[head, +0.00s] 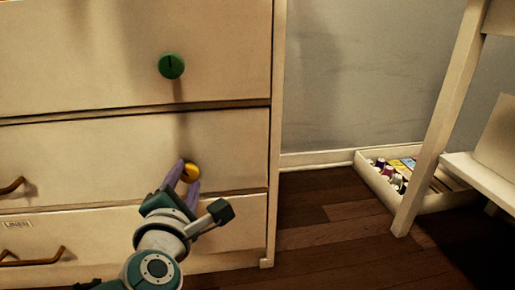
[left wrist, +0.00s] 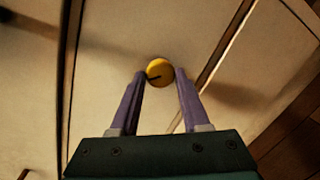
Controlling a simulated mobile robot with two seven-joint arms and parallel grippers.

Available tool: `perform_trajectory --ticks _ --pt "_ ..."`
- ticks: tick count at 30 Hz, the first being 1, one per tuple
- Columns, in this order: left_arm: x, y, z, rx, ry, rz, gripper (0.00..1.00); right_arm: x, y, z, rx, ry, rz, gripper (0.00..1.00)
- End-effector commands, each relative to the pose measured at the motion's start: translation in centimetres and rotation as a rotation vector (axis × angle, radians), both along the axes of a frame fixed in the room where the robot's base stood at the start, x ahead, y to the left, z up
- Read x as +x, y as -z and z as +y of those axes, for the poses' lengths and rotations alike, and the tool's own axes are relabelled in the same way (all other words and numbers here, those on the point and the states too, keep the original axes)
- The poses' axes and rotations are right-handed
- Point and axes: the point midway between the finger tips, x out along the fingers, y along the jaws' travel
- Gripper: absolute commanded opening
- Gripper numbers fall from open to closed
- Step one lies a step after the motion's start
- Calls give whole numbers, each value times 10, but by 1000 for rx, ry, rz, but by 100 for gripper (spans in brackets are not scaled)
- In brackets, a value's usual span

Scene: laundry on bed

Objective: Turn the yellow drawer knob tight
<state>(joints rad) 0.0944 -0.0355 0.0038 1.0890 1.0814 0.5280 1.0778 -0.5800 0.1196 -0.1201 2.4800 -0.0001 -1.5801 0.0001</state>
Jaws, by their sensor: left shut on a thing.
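The yellow knob (head: 192,172) sits on the middle drawer front of the cream dresser, low and toward its right side. My left gripper (head: 185,178) is at the knob with its purple fingers shut on it, one on each side. The left wrist view shows the knob (left wrist: 160,72) between the two fingertips (left wrist: 161,75), with a dark mark line on its face running toward the left finger. In the head view the fingers partly cover the knob. My right gripper is not in view.
A green knob (head: 171,66) with a dark mark is on the drawer above. Brown handles (head: 33,258) are at lower left, near a paper label (head: 17,225). A white tray (head: 375,180) of small items lies on the wooden floor by a white leg (head: 440,120).

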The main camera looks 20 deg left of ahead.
Motion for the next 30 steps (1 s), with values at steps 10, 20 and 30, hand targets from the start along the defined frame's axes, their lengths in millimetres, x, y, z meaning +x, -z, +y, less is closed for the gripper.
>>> perform_trajectory --ticks 10,20,30 --pt "0 -1 -2 272 0 171 0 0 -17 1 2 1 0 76" --pt "1 -1 -2 468 1 292 0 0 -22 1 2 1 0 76" --pt "1 0 -2 558 0 346 0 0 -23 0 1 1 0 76"
